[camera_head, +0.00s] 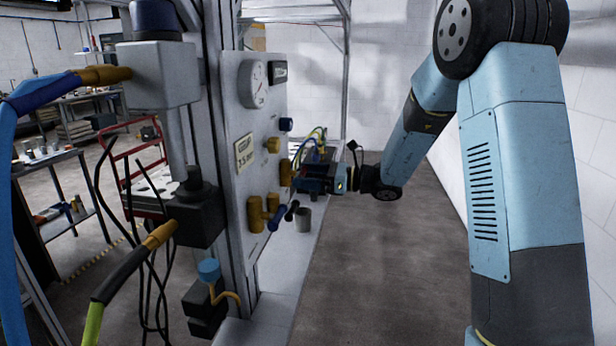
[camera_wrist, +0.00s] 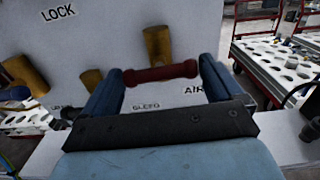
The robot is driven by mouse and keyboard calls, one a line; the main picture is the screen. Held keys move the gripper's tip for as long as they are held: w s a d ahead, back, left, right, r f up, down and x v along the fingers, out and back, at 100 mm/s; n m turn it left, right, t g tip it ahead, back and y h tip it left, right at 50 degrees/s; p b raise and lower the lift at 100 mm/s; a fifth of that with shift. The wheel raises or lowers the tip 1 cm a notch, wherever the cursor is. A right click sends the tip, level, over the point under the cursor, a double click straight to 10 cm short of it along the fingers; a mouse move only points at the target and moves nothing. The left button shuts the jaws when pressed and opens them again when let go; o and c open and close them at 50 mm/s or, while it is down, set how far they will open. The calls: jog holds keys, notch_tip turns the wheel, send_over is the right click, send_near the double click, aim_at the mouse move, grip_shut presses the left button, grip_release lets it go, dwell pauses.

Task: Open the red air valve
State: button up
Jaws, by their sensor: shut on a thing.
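The red air valve handle (camera_wrist: 160,74) is a short red bar in the wrist view. It lies crosswise below a brass fitting (camera_wrist: 158,46) on the pale panel, with an "AIR" label just to its right. My gripper (camera_wrist: 162,70) has one blue finger at each end of the bar and is shut on it. In the head view my gripper (camera_head: 302,180) is at the panel's right side, next to a brass fitting (camera_head: 286,172). The red handle cannot be made out there, as my gripper covers that spot.
The pale panel (camera_head: 240,115) carries a gauge (camera_head: 254,84), a brass valve with a blue handle (camera_head: 278,217) and other brass fittings. A grey cup (camera_head: 303,219) is below my gripper. Metal posts and hoses stand left of the panel. Floor to the right is clear.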

jog(key=shift+n, duration=0.3)
jog(key=shift+f+n, duration=0.15)
jog(key=shift+n, duration=8.25)
jog(key=shift+f, duration=0.1)
jog(key=o, duration=0.7)
jog(key=shift+d, duration=0.1)
jog(key=s+d, duration=0.2)
jog(key=d, duration=1.1)
jog(key=shift+s+d, duration=0.25)
